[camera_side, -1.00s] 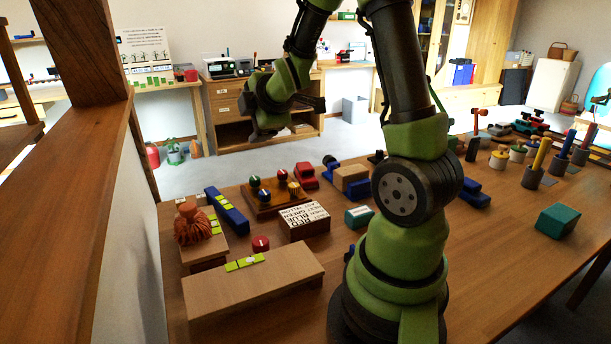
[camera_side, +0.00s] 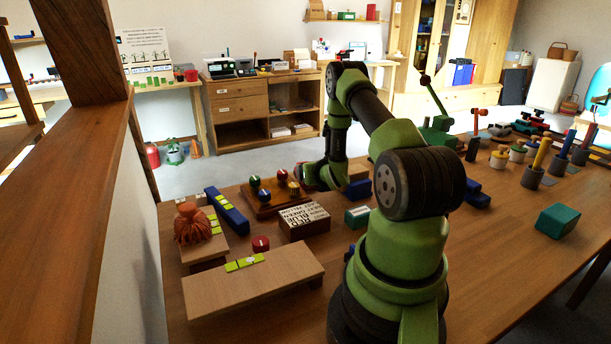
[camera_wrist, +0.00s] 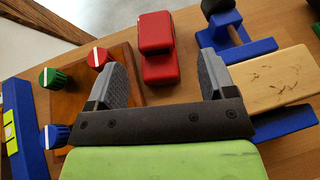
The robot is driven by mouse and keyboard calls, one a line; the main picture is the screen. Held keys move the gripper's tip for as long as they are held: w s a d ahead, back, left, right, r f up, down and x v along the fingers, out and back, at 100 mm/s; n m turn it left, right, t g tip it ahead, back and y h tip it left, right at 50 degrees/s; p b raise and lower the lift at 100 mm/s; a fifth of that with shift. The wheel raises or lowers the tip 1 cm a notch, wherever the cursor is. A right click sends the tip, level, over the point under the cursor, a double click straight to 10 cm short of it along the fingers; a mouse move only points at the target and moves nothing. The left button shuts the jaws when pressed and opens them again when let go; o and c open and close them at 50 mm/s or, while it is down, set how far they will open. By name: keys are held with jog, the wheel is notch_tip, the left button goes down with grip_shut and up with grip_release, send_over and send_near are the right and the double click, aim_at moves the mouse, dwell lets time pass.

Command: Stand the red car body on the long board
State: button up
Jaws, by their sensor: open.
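The red car body (camera_wrist: 157,50) is a stepped red block on the wooden table in the wrist view. My gripper (camera_wrist: 162,75) is open, with one grey finger on each side of the line to the red body. I see clear gaps from both fingers, and nothing is held. In the side view my gripper (camera_side: 315,178) is low over the table behind the knob board and hides most of the red body. The long board (camera_side: 255,284) is pale wood with yellow-green marks on top, at the front left of the table. Its top is clear.
A brown board with coloured knobs (camera_wrist: 68,98) is left of my gripper. Blue pieces (camera_wrist: 228,35) and a pale wooden block (camera_wrist: 280,78) are close on its right.

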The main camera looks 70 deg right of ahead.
jog(key=shift+w+r+x, duration=0.1)
jog(key=shift+w+x, duration=0.05)
jog(key=shift+x, duration=1.35)
jog(key=shift+w+r+x, duration=0.1)
jog(key=shift+w+x, duration=0.1)
jog(key=shift+x, duration=1.35)
jog(key=shift+s+a, duration=0.1)
jog(key=shift+a, duration=0.05)
jog(key=c, duration=1.1)
jog(key=shift+r, duration=0.1)
